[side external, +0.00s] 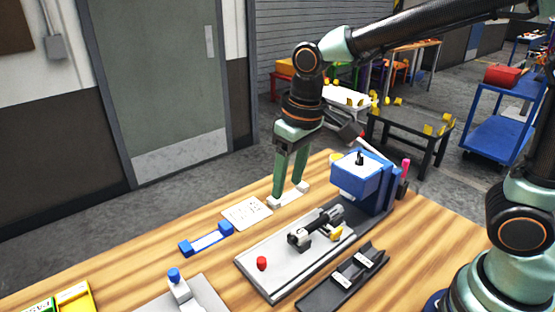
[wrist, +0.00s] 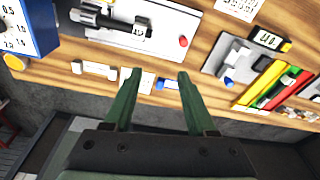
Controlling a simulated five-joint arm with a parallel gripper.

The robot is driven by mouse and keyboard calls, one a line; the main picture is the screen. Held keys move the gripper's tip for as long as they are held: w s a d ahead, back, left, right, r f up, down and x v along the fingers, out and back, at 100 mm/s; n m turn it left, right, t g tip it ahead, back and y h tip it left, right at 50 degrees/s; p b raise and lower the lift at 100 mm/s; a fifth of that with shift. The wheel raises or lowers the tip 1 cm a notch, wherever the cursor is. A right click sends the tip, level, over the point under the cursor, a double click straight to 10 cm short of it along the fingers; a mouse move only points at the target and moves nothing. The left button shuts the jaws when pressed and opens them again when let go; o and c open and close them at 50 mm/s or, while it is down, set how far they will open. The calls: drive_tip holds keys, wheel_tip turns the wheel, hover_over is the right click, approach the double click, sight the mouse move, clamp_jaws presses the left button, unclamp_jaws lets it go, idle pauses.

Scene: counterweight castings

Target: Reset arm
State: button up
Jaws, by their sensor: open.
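My gripper (side external: 288,192) hangs from the wrist with its two green fingers pointing down at the back edge of the wooden table (side external: 130,262). In the wrist view my gripper (wrist: 155,76) is open, with nothing between its fingers. A white holder with two raised ends (side external: 289,195) shows at the fingertips in the side view. In the wrist view the white holder (wrist: 94,69) lies left of the fingers, apart from them. A white card (side external: 247,212) and a blue holder (side external: 206,239) lie along the same edge.
A grey plate (side external: 275,272) carries a black device (side external: 313,230) and a red knob (side external: 261,263). A blue box (side external: 358,182) stands behind it at the right. A black tray (side external: 345,280) lies in front. Colored bins (wrist: 268,84) are at the right in the wrist view.

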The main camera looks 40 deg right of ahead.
drive_tip(key=s+d+r+m+t, duration=0.1)
drive_tip(key=s+d+r+t, duration=0.1)
drive_tip(key=d, duration=0.4)
drive_tip(key=s+d+r+m+t, duration=0.1)
drive_tip(key=s+d+r, duration=0.1)
drive_tip(key=s+d, duration=0.2)
drive_tip(key=shift+s+d+r+t+h, duration=0.15)
drive_tip(key=shift+s+d+t+h, duration=0.2)
drive_tip(key=shift+d, duration=0.8)
